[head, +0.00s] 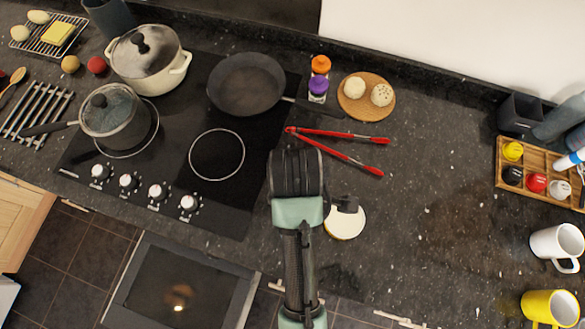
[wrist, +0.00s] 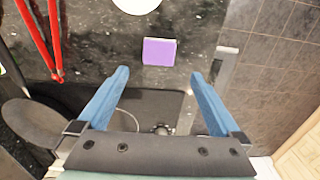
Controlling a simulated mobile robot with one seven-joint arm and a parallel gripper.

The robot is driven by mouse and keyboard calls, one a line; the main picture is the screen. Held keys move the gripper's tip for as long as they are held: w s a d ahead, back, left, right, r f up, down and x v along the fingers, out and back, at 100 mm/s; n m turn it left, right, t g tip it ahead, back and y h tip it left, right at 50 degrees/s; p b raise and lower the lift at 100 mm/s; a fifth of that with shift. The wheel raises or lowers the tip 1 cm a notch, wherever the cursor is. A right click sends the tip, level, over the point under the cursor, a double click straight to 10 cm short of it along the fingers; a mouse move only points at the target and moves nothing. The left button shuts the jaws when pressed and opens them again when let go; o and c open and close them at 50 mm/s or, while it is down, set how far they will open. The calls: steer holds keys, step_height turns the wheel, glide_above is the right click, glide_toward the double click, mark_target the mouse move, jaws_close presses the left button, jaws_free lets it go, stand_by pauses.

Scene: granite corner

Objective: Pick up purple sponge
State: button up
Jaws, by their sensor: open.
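The purple sponge (wrist: 160,51) lies flat on the dark granite counter, in the upper middle of the wrist view. It is a small block with a paler strip along its near edge. My gripper (wrist: 159,74) is open, with its two blue fingers spread wide. In the picture the sponge sits between and just beyond the fingertips, apart from both. In the head view my arm covers the sponge and my gripper's fingers, so neither shows there.
Red tongs (head: 345,138) lie just beyond my arm. A white round plate (head: 345,222) is beside it. The hob, with a frying pan (head: 247,84) and pots, is to the left. Bare counter (head: 440,190) lies to the right, before a wooden tray (head: 541,187) and mugs.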

step_height(320, 180, down, 6)
steer(key=shift+s+f, duration=0.1)
steer(key=shift+w+a+f+p, duration=0.1)
steer(key=shift+f+p, duration=0.25)
steer(key=shift+f, duration=1.2)
steer(key=shift+w+a+f+p, duration=0.1)
steer(key=shift+f+p, duration=0.25)
steer(key=shift+f, duration=1.2)
steer(key=c, duration=1.3)
step_height(320, 180, up, 10)
steer(key=b, duration=0.1)
